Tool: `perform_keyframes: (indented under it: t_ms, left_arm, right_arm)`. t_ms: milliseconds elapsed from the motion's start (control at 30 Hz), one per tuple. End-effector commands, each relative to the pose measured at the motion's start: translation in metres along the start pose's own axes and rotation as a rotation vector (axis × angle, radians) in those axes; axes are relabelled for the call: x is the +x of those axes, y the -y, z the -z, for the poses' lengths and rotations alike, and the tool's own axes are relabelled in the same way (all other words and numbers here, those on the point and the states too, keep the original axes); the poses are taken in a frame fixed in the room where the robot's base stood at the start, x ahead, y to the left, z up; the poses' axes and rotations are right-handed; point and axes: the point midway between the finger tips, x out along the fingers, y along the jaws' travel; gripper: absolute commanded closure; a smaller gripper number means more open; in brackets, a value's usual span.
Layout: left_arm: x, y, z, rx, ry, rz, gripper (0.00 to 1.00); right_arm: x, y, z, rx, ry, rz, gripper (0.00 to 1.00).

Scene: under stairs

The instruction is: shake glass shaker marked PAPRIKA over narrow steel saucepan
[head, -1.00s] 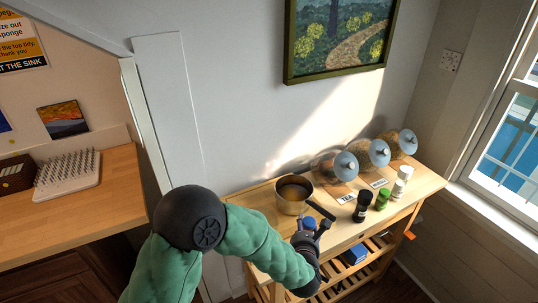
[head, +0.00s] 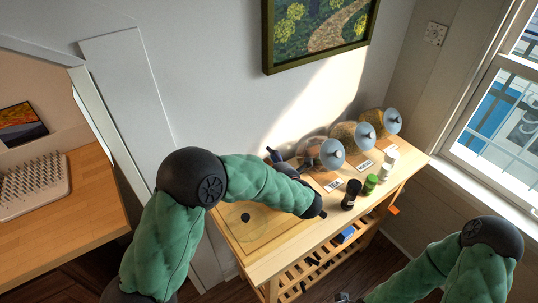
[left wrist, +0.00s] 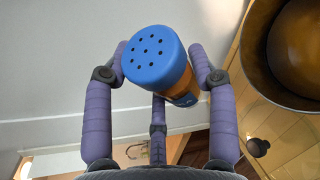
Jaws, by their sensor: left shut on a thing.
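A shaker (left wrist: 180,85) with a blue, holed cap and an orange body is in my left gripper (left wrist: 164,64), its fingers shut around it. The cap faces the left wrist camera, and no lettering is readable. In the head view my left gripper (head: 279,158) is at the back of the wooden cart, near the wall, partly covered by my own arm. The saucepan (left wrist: 250,65) shows in the left wrist view at the upper right, cut by the edge, with brown contents; the shaker is beside it in this picture. My arm hides the pan in the head view. My right gripper (head: 346,297) barely shows at the bottom edge.
A glass lid with a dark knob (head: 245,217) lies on the cart's left end. Black (head: 351,194), green (head: 370,184) and white (head: 390,162) shakers stand at the front right.

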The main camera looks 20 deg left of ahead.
Motion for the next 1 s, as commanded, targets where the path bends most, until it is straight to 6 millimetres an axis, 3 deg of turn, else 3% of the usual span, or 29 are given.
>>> perform_keyframes:
  t_ms: [200,567,1000]
  left_arm:
    - [0.006,0.009,0.013,0.321,0.000,-0.135,0.95]
    - [0.004,0.009,0.010,0.777,-0.001,-0.327,0.95]
    - [-0.001,0.002,-0.004,1.084,-0.002,-0.453,0.95]
  right_arm:
    - [0.004,-0.001,0.000,0.000,0.000,0.000,0.00]
    - [0.013,-0.004,0.001,0.000,0.000,0.000,0.00]
    - [-0.025,0.009,-0.001,0.000,-0.001,0.000,0.00]
